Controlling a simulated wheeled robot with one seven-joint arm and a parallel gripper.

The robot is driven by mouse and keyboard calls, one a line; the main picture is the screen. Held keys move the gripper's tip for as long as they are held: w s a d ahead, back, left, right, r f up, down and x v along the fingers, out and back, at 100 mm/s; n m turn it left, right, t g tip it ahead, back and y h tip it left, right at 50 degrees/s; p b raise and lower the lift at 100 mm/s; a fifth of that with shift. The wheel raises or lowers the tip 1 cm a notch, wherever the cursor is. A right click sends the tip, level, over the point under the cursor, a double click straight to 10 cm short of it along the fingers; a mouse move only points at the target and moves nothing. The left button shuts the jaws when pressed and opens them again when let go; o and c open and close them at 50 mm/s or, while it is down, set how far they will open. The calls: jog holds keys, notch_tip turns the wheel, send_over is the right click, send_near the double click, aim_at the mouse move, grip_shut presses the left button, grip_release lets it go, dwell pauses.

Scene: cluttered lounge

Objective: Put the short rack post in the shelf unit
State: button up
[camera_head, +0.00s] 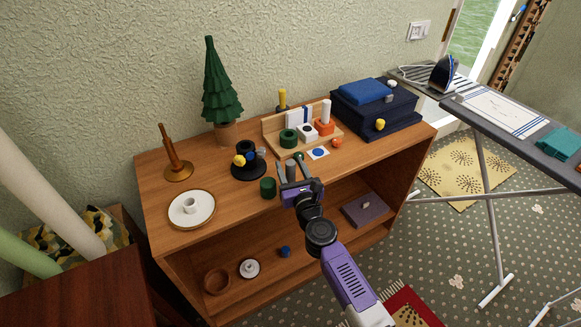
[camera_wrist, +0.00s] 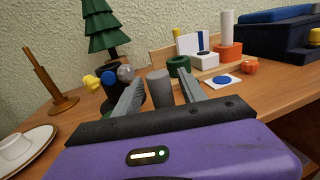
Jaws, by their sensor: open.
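A short grey cylinder (camera_head: 291,170), which I take for the short rack post, stands upright on the top of the wooden shelf unit (camera_head: 222,235) near its front edge. My gripper (camera_head: 296,177) is open around it. In the wrist view the post (camera_wrist: 159,88) shows between the two fingers of my gripper (camera_wrist: 157,97), with a gap on each side. Its lower end is hidden by the gripper body. The shelf unit has an open compartment below its top, holding a brown bowl (camera_head: 216,281), a white round piece (camera_head: 249,268), a blue piece (camera_head: 285,252) and a mauve slab (camera_head: 364,209).
A dark green cup (camera_head: 268,188) stands just left of my gripper. A black stand with coloured balls (camera_head: 248,170), a white plate (camera_head: 180,213), a wooden tray (camera_head: 273,144) and navy boxes (camera_head: 375,107) crowd the top. An ironing board (camera_head: 520,122) stands right.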

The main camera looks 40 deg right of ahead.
jog(key=b+v, duration=0.1)
jog(key=v, duration=1.1)
jog(key=s+a+n+y, duration=0.3)
jog(key=s+a+n, duration=1)
jog(key=s+n, duration=0.3)
jog(key=s+a+r+n+y, duration=0.3)
jog(key=s+n, duration=0.4)
jog(key=n, duration=0.6)
jog(key=s+a+r+n+g+y, duration=0.1)
jog(key=s+n, duration=0.5)
jog(key=n, duration=0.6)
notch_tip(320, 180, up, 3)
jog(key=shift+s+a+r+n+y, duration=0.1)
jog(key=shift+s+a+n+y, duration=0.3)
jog(key=shift+a+y, duration=0.6)
jog(key=shift+a, duration=0.1)
